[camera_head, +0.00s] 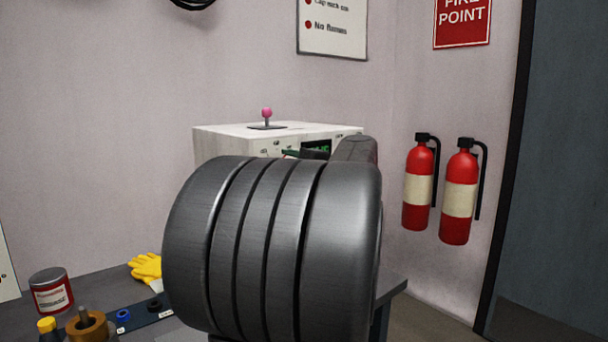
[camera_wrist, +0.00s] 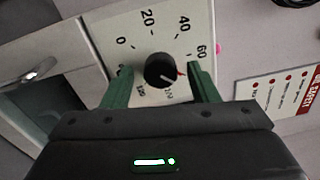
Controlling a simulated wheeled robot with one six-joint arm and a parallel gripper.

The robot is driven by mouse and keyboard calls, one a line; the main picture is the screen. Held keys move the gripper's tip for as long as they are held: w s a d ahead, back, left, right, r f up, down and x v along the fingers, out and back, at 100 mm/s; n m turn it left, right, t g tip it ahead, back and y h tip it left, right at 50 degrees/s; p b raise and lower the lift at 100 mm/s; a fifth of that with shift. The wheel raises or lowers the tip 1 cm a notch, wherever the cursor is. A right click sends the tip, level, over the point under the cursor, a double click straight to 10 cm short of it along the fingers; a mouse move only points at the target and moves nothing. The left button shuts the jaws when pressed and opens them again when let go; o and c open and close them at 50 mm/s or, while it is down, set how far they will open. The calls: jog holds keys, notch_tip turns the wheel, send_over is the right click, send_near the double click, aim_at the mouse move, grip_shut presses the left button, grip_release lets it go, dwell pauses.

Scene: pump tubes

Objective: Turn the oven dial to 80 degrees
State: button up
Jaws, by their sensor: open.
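The oven dial (camera_wrist: 160,70) is a round black knob on a pale panel in the wrist view. Printed numbers 0, 20, 40 and 60 run around its upper side, and smaller partly hidden figures lie below it. A red mark shows at the knob's right edge, below the 60; the 80 cannot be made out. My gripper (camera_wrist: 160,69) is open, with one green finger on each side of the knob. I cannot tell whether they touch it. In the head view the white oven (camera_head: 222,143) stands behind my arm, which hides most of its front.
On the bench at lower left are a red-and-white can (camera_head: 51,292), yellow gloves (camera_head: 146,268) and a brown ring-shaped part (camera_head: 87,325). A pink-topped lever (camera_head: 267,113) stands on the oven. Two fire extinguishers (camera_head: 418,188) hang on the right wall.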

jog(key=v, duration=1.3)
jog(key=shift+s+p, duration=0.15)
jog(key=shift+p, duration=0.15)
jog(key=x, duration=1.4)
jog(key=shift+b, duration=0.35)
jog(key=shift+s+d, duration=0.15)
jog(key=shift+d, duration=0.1)
